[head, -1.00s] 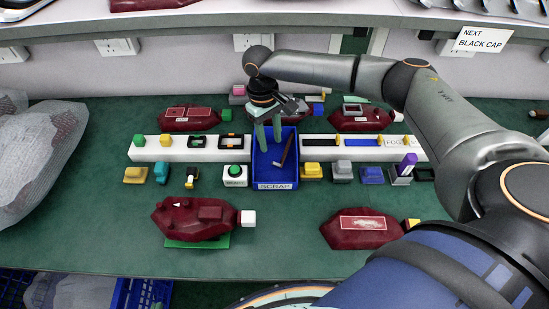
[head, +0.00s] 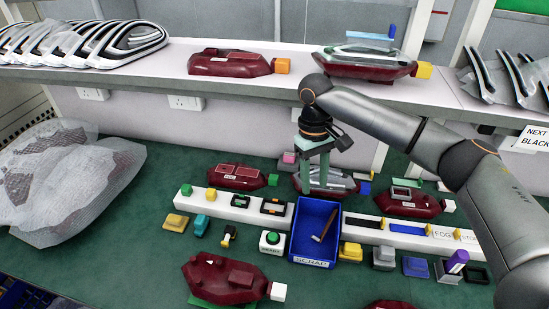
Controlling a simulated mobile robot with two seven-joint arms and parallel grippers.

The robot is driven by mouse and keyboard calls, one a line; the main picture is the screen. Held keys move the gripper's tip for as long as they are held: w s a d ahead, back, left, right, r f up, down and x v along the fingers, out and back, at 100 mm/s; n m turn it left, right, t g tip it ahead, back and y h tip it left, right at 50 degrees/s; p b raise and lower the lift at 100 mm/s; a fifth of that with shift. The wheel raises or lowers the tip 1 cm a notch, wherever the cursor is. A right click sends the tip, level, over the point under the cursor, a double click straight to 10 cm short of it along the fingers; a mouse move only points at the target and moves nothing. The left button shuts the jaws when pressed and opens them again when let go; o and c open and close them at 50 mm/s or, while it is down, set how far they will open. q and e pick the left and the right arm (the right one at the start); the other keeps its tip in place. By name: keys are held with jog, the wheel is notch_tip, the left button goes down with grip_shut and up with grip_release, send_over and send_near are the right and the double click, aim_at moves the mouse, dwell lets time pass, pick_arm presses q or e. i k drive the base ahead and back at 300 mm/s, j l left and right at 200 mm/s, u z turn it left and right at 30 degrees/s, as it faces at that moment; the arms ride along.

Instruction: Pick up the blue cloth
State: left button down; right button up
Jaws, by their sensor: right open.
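My right gripper (head: 314,187) is open and empty, fingers pointing down. Its fingertips show at the far edge of the blue SCRAP bin, in front of a dark red lamp (head: 341,184). Nothing in view is clearly a blue cloth. A small flat light-blue piece (head: 368,36) lies on a lamp on the upper shelf, and a small blue block (head: 416,266) sits on the table at the right; I cannot tell whether either is cloth. My left gripper is not in view.
The SCRAP bin (head: 296,246) holds a brown-handled tool (head: 324,226). White racks (head: 235,211) with small parts flank it. Several red lamps (head: 225,280) lie around. Bubble-wrapped items (head: 70,180) fill the left. The shelf (head: 130,77) crosses above; green table (head: 130,270) is bare at left front.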

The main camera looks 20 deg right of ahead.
aim_at(412, 266)
jog(key=k, duration=1)
